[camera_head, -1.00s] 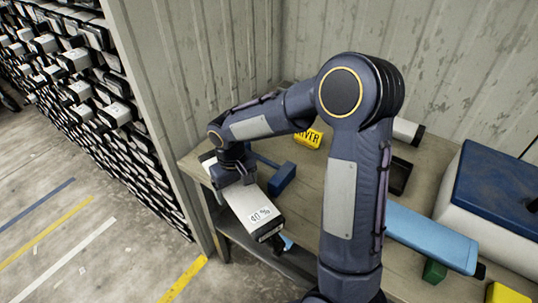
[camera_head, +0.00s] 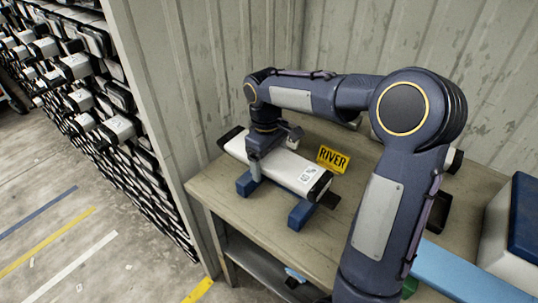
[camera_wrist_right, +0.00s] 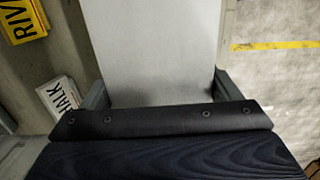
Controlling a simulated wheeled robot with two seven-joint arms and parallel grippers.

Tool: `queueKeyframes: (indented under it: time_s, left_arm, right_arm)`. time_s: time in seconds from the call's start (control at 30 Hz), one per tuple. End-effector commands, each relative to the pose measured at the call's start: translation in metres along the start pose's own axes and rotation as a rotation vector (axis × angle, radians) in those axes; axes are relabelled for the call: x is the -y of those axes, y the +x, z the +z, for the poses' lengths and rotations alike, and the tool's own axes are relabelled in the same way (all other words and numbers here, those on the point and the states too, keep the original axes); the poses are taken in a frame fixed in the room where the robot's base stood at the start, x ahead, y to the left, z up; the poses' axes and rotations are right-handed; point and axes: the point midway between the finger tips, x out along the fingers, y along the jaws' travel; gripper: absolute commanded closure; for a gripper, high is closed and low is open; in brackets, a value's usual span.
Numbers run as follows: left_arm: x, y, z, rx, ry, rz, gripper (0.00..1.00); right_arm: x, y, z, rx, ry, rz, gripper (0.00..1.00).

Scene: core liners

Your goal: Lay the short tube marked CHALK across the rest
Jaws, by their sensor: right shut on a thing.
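A white tube (camera_head: 283,170) with black ends and a small label near its right end is in my right gripper (camera_head: 270,152). The gripper is shut around the tube's middle; the pale tube also fills the middle of the right wrist view (camera_wrist_right: 152,45). The blue rest (camera_head: 300,215) stands on the table beneath the tube, with blue blocks showing under its near side. The tube lies crosswise over them; I cannot tell whether it touches. A white card reading "HALK" (camera_wrist_right: 60,97) shows beside the tube in the wrist view. My left gripper is not in view.
A yellow RIVER sign (camera_head: 333,160) stands behind the tube on the wooden table (camera_head: 245,225). A light-blue tube (camera_head: 470,272) and a white box with a blue lid (camera_head: 515,235) are at right. A corrugated wall closes the back.

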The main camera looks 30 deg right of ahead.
Motion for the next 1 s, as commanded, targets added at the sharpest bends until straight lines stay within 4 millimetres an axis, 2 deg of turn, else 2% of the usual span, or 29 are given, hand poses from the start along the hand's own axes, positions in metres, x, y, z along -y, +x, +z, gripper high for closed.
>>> queueKeyframes:
  time_s: [0.17,0.47,0.97,1.0]
  left_arm:
    - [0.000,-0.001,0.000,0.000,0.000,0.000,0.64]
    - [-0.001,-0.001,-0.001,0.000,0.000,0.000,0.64]
    - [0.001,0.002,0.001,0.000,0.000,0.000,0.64]
    - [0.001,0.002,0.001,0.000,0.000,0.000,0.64]
  right_arm:
    - [0.000,0.012,-0.002,-0.003,0.001,0.001,0.83]
    - [0.000,0.045,-0.003,-0.002,0.000,0.001,0.83]
    - [0.000,0.053,-0.004,-0.005,0.001,0.002,0.83]
    - [0.000,0.054,-0.004,-0.002,0.001,0.000,0.14]
